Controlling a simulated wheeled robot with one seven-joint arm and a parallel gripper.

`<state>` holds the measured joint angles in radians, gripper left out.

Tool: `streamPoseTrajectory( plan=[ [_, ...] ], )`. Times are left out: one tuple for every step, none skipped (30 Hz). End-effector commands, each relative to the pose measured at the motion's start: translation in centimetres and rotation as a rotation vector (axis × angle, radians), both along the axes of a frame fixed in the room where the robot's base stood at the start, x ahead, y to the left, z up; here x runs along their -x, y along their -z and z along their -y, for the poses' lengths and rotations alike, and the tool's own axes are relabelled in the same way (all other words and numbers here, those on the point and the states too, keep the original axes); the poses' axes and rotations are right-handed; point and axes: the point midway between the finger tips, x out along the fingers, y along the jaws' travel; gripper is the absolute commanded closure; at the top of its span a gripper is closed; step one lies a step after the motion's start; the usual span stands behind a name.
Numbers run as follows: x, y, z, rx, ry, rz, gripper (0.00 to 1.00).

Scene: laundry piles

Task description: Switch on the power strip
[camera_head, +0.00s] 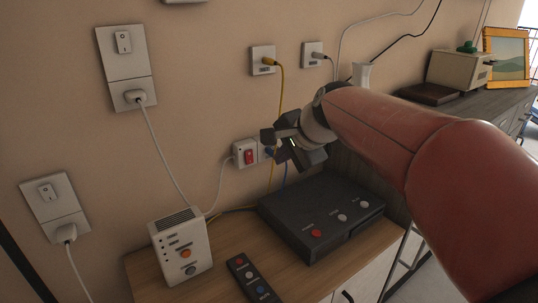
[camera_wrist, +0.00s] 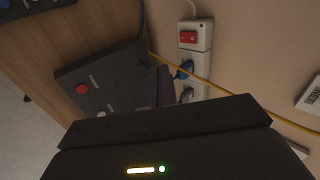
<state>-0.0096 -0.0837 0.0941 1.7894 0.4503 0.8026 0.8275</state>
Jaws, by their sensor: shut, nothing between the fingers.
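The power strip (camera_head: 239,148) is white and mounted against the wall behind the wooden table. Its red rocker switch (camera_head: 249,157) shows at the strip's left end. I cannot tell the switch's position.
A black box (camera_head: 330,208) with red and white buttons sits on the table (camera_head: 215,283) below my gripper. Wall switches (camera_head: 123,42) are at left.

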Motion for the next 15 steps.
streamPoseTrajectory(
  plan=[
    [-0.62, -0.12, -0.32, -0.022, 0.012, -0.005, 1.00],
    [-0.87, -0.18, -0.43, -0.031, 0.019, -0.008, 1.00],
    [-1.09, -0.25, -0.52, -0.040, 0.024, -0.009, 1.00],
    [-1.18, -0.29, -0.57, -0.045, 0.027, -0.010, 1.00],
    [-1.22, -0.32, -0.60, -0.047, 0.029, -0.010, 1.00],
    [-1.25, -0.32, -0.61, -0.048, 0.030, -0.011, 1.00],
    [-1.24, -0.33, -0.61, -0.049, 0.030, -0.011, 1.00],
    [-1.22, -0.33, -0.60, -0.048, 0.030, -0.011, 1.00],
    [-1.22, -0.32, -0.59, -0.048, 0.030, -0.011, 1.00],
    [-1.21, -0.32, -0.58, -0.048, 0.030, -0.011, 1.00],
    [-1.21, -0.32, -0.58, -0.047, 0.029, -0.010, 1.00],
    [-1.20, -0.31, -0.57, -0.047, 0.029, -0.010, 1.00],
    [-1.21, -0.30, -0.58, -0.047, 0.029, -0.010, 1.00],
    [-1.23, -0.26, -0.59, -0.047, 0.029, -0.011, 1.00],
    [-1.30, -0.16, -0.63, -0.047, 0.029, -0.011, 1.00]
  ],
)
